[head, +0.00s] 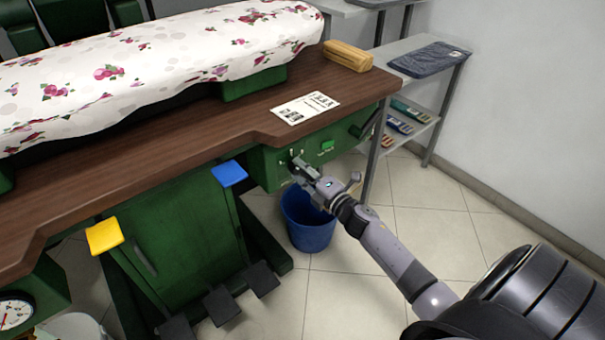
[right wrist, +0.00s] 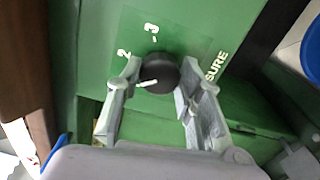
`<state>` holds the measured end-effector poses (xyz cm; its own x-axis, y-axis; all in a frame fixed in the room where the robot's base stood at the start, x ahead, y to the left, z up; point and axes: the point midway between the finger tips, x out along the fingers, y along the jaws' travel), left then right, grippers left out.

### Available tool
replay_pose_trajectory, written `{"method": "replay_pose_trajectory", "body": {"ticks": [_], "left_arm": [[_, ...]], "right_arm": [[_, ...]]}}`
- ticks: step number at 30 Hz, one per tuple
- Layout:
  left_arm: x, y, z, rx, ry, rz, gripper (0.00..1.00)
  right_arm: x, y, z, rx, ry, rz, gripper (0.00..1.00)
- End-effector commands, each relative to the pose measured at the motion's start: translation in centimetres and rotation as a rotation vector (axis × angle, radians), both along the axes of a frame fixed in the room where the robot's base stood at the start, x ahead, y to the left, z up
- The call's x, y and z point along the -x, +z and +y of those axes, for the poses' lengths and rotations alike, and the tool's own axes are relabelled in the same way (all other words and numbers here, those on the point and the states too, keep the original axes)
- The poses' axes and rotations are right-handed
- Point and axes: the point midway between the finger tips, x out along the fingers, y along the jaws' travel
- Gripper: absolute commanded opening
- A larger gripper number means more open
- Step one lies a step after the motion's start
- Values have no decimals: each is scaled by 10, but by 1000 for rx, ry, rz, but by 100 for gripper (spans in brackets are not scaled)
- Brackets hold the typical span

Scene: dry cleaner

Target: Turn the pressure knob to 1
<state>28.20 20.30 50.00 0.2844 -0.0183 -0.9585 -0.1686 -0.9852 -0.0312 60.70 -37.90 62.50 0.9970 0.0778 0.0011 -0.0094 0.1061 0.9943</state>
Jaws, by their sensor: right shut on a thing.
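The pressure knob (right wrist: 160,73) is black and round, with a white pointer mark, and sits on a green panel (right wrist: 95,25). In the right wrist view the numbers 2 and 3 show beside it, with part of a word ending in "SURE". The pointer aims left and slightly down, away from the 3 and below the 2; no 1 is visible. My right gripper (right wrist: 157,78) is shut on the knob, one finger on each side. In the head view, my right gripper (head: 300,172) is against the green panel front and hides the knob. My left gripper is out of view.
A brown tabletop (head: 170,135) overhangs the panel, with a paper card (head: 305,107) on it. A blue bucket (head: 308,232) stands on the floor below my gripper. A grey shelf (head: 425,128) stands behind. The tiled floor at right is clear.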

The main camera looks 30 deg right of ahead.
Motion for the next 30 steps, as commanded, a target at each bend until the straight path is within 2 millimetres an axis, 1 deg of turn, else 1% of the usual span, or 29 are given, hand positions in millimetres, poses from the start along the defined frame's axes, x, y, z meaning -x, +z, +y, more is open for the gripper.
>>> {"method": "replay_pose_trajectory", "body": {"ticks": [1, 6, 12, 21, 30], "left_arm": [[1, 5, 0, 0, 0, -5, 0], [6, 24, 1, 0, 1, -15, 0], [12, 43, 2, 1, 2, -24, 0], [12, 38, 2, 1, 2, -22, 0], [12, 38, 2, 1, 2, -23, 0]], "right_arm": [[0, -3, 1, 44, 3, -2, 6], [1, -3, 1, 185, 4, -13, 6], [1, -2, 2, 311, 3, -22, 6], [1, -2, 2, 412, 3, -29, 6], [1, -2, 2, 434, 3, -30, 6]]}}
